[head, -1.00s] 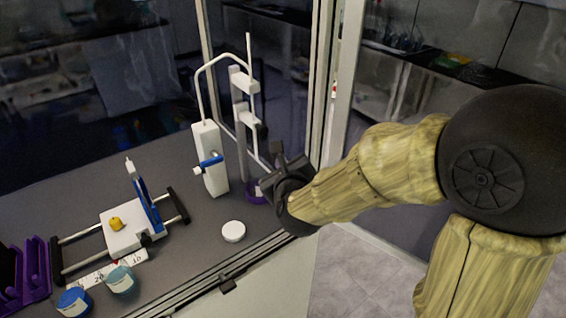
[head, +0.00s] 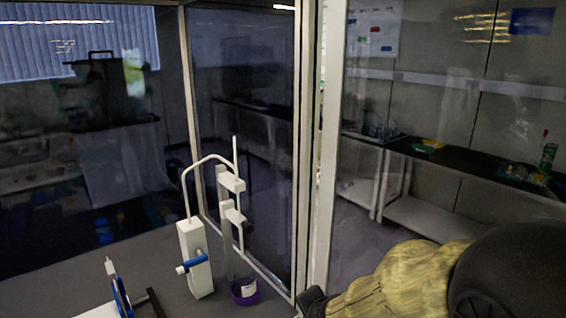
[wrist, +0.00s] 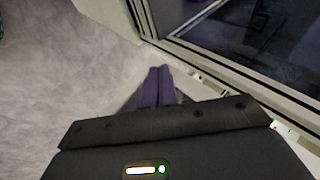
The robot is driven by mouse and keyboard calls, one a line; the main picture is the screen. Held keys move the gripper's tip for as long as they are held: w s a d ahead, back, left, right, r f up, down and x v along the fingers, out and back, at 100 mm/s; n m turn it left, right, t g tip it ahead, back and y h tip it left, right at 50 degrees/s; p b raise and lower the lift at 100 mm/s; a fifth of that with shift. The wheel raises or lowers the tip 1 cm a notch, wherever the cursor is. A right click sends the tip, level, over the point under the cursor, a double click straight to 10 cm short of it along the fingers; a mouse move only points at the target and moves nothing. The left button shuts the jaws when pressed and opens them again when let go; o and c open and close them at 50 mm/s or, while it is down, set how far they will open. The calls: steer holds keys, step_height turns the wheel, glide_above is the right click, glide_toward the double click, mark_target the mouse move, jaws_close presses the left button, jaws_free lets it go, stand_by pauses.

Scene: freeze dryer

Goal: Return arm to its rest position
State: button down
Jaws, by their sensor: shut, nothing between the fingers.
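My gripper (wrist: 158,86) shows in the wrist view with its two dark purple fingers together and nothing between them. It is over the pale ledge beside the cabinet frame, with the grey floor to its left. In the head view only part of my wood-patterned arm shows at the bottom right; the fingers are out of frame there.
The white stand with a bent tube (head: 196,255) and a purple-based vessel (head: 244,291) stand on the grey bench inside the glass enclosure. The enclosure's upright frame post (head: 326,150) is close to my arm. A dark side bench (head: 470,165) lies beyond, at right.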

steer(key=s+d+f+n+g+h, duration=0.1)
steer(key=s+d+f+n+g, duration=0.2)
steer(key=s+d+n, duration=0.6)
steer(key=shift+s+d+f+n+g+h, duration=0.15)
steer(key=shift+s+f+n+g+h, duration=0.25)
steer(key=shift+s+n+g, duration=0.55)
